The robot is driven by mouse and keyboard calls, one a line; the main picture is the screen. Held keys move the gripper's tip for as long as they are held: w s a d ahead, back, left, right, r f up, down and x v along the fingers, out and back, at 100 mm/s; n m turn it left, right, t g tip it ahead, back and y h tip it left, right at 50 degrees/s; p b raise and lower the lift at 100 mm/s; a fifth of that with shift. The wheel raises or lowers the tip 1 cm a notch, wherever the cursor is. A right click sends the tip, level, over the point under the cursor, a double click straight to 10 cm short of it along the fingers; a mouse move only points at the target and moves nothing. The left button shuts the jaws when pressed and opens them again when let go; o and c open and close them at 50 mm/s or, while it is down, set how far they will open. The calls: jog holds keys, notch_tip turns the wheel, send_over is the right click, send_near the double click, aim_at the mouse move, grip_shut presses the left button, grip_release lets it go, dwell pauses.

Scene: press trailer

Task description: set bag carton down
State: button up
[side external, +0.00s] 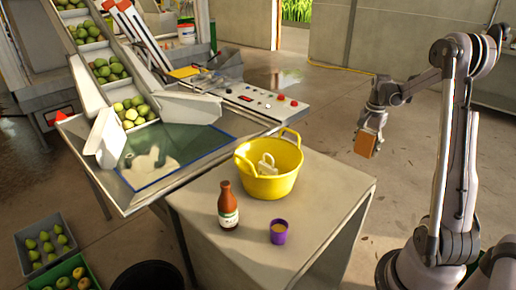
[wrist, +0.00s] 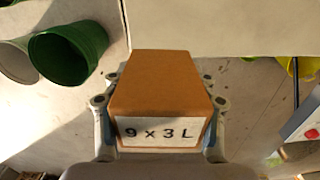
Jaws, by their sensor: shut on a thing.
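The bag carton is a small brown box (side external: 366,143) held by my gripper in the side external view, in the air to the right of the grey table. In the wrist view the carton (wrist: 160,90) fills the middle, with a white label reading "9 x 3 L" on its near face. My gripper (wrist: 160,115) is shut on the carton, with a finger on each side of it. In the side external view my gripper (side external: 372,122) hangs beyond the table's right edge.
The grey table (side external: 330,185) holds a yellow tub (side external: 270,185), a brown bottle (side external: 228,208) and a purple cup (side external: 278,232). Its right part is clear. A control panel (side external: 262,100) and fruit-filled chute stand left. A green bucket (wrist: 70,50) shows in the wrist view.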

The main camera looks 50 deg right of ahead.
jog(key=shift+w+a+r, duration=0.1)
jog(key=shift+a+r, duration=0.1)
jog(key=shift+r, duration=0.05)
jog(key=w+a+r+n, duration=0.3)
jog(key=w+a+n, duration=0.3)
jog(key=a, duration=0.6)
jog(key=w+a+r+n, duration=0.35)
jog(key=w+a, duration=0.35)
jog(key=a, duration=0.6)
jog(key=w+a+r+n, duration=0.2)
jog(key=w+a+n, duration=0.45)
jog(key=a, duration=0.55)
jog(key=n, duration=0.3)
send_over(191, 198)
notch_tip(191, 198, down, 10)
notch_tip(191, 198, down, 9)
jog(key=shift+w+f, duration=0.1)
jog(key=shift+f, duration=0.05)
jog(key=shift+f, duration=0.15)
jog(key=o, duration=1.3)
